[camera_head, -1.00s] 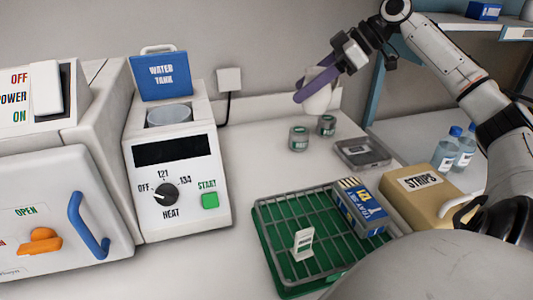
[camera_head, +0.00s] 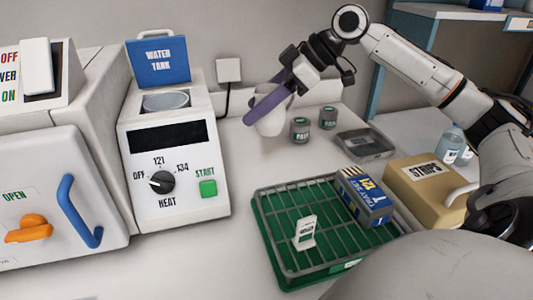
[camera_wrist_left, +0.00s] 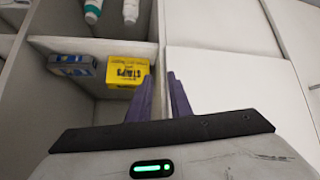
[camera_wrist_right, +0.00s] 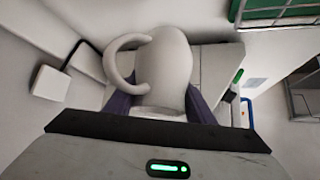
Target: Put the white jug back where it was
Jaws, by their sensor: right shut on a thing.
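The white jug (camera_head: 272,122) is between the purple fingers of my right gripper (camera_head: 266,106), low over the back of the counter. In the right wrist view the jug (camera_wrist_right: 165,72) fills the space between the fingers, its handle to the left. My right gripper is shut on it. I cannot tell whether its base touches the counter. My left gripper (camera_wrist_left: 165,98) is out of the head view. In the left wrist view its two purple fingers stand apart with nothing between them, in front of shelves.
Two small grey jars (camera_head: 300,129) stand just right of the jug. The sterilizer with the water tank (camera_head: 158,62) is to the left. A wall socket (camera_head: 228,69) with a cable is behind. A green tray with a rack (camera_head: 273,235) is in front. Counter left of the jug is clear.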

